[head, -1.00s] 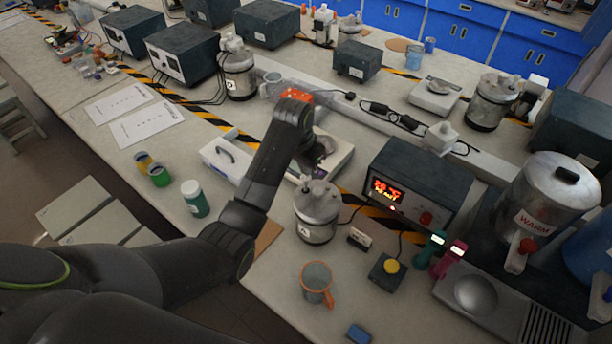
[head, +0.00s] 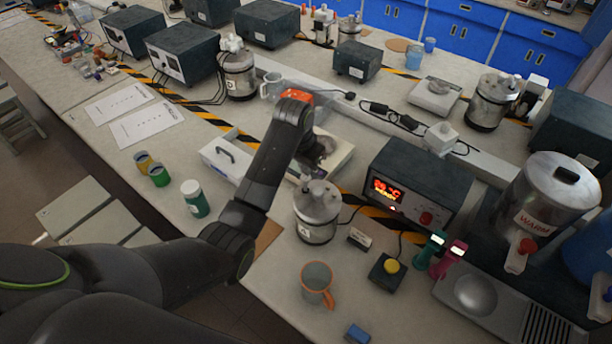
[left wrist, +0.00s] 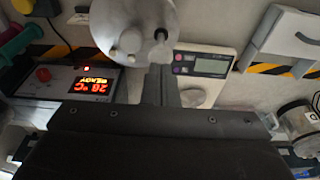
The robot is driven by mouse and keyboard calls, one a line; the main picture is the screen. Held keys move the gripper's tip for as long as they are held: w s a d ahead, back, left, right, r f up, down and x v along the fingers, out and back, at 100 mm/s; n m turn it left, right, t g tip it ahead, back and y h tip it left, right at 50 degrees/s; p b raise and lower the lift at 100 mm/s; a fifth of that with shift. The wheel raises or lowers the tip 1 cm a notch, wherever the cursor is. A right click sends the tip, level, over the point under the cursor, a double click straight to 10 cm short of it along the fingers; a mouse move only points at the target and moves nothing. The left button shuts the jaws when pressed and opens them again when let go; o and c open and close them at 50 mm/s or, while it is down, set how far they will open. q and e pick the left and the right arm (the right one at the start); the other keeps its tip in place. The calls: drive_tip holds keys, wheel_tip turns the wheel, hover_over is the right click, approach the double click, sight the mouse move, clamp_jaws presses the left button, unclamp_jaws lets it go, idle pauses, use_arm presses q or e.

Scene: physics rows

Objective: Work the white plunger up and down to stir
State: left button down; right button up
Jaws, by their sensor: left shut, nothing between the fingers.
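A metal calorimeter pot (head: 316,222) with a lid stands on the bench in front of my left arm. Small pale fittings stand up from its lid; which of them is the white plunger is hard to tell, as it is small and partly behind my gripper. In the left wrist view the round lid (left wrist: 115,20) lies just beyond my left gripper (left wrist: 160,68). The left fingers are shut and empty, with their tips close to the lid's edge by a dark spot. Whether they touch the plunger I cannot tell. My right gripper is not in view.
A heater box with a lit red display (head: 405,190) stands right of the pot. A mug (head: 317,284), a yellow button box (head: 387,270) and a blue block (head: 357,333) are in front.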

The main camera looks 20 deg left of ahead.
use_arm(q)
drive_tip(key=shift+f, duration=0.2)
idle(0.3)
drive_tip(key=shift+f, duration=0.65)
idle(0.7)
